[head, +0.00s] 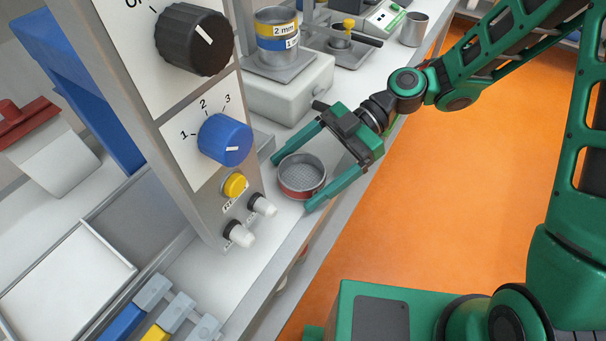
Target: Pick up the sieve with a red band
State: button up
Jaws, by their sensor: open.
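The sieve with a red band (301,189) is a short round cup with a grey mesh inside. It stands on the white bench top, close to the corner of the control panel. My gripper (291,184) is open, with one green finger on each side of the sieve, one at its upper left and one at its lower right. The sieve lies between the fingertips. I cannot tell whether either finger touches it.
The control panel (178,120) with knobs and white switches stands just left of the sieve. A shaker (289,88) carrying stacked sieves with yellow and blue bands (277,40) stands behind. A metal beaker (413,29) is farther back. Orange floor (440,200) lies open to the right.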

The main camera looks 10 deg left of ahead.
jog(key=c, duration=1.2)
jog(key=shift+r, duration=0.1)
